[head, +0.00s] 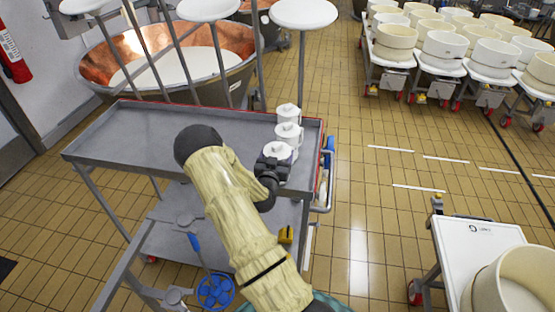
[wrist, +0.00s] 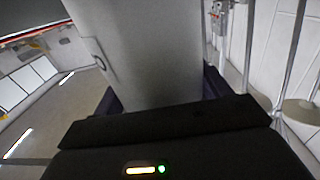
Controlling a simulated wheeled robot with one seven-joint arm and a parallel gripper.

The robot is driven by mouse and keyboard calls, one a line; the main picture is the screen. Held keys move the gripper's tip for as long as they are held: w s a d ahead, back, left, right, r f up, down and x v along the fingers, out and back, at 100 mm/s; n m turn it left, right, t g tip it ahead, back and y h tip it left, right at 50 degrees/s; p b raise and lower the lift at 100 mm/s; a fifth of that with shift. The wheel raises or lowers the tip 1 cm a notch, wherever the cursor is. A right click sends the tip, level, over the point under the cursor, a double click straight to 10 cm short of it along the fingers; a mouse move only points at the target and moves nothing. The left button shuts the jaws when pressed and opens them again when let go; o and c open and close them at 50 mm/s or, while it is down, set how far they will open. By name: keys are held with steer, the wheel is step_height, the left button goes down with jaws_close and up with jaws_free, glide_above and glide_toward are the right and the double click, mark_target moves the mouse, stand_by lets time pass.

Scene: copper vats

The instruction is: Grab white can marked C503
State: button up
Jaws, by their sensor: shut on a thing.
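Three white cans stand in a row at the right end of a grey metal cart top: a far can (head: 288,111), a middle can (head: 288,133) and a near can (head: 279,150). My gripper (head: 273,164) is at the near can, and my arm hides part of that can's lower side. In the wrist view a pale can (wrist: 145,55) fills the middle, between the dark fingers of my gripper (wrist: 160,92), which are shut on it. A dark mark shows on the can's left side, but I cannot read it. I cannot tell which can is C503.
The cart top (head: 130,130) is bare to the left. A copper vat (head: 235,40) stands behind it, with white discs on poles above. A white-topped cart (head: 475,240) with a round mould stands at right. Tiled floor (head: 370,220) lies open between them.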

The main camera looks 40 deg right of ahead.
step_height(320, 180, up, 10)
steer(key=b, duration=0.3)
steer(key=shift+f, duration=0.15)
stand_by(0.6)
